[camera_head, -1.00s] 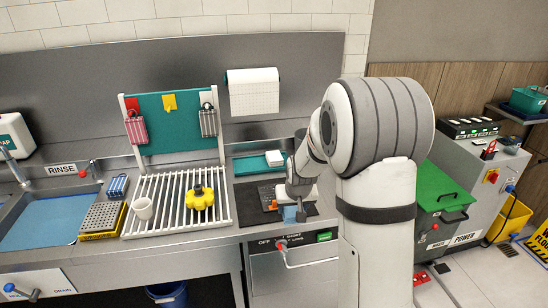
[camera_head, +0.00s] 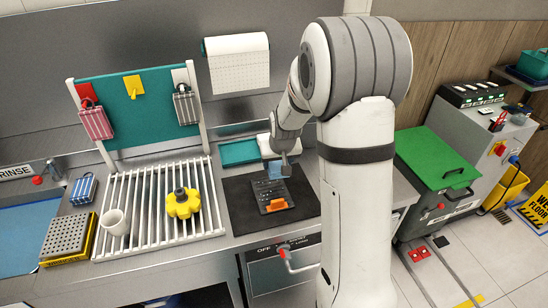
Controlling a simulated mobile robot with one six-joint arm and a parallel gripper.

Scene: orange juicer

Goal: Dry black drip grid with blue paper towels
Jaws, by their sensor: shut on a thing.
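The black drip grid (camera_head: 268,196) lies on a dark mat at the right part of the counter, with an orange piece (camera_head: 277,205) on its near edge. Bluish marks show on its surface. My gripper (camera_head: 281,163) is over the back right part of the grid, pointing down. It is shut on a small blue piece that looks like blue paper towel (camera_head: 280,171). The towel is at or just above the grid; I cannot tell whether it touches. My gripper hides part of the grid's far edge.
The dark mat (camera_head: 237,198) has bare room left of the grid. A slatted white rack (camera_head: 140,215) holds a white cup (camera_head: 116,222) and a yellow knob-shaped part (camera_head: 182,204). A teal tray (camera_head: 237,153) lies behind the mat.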

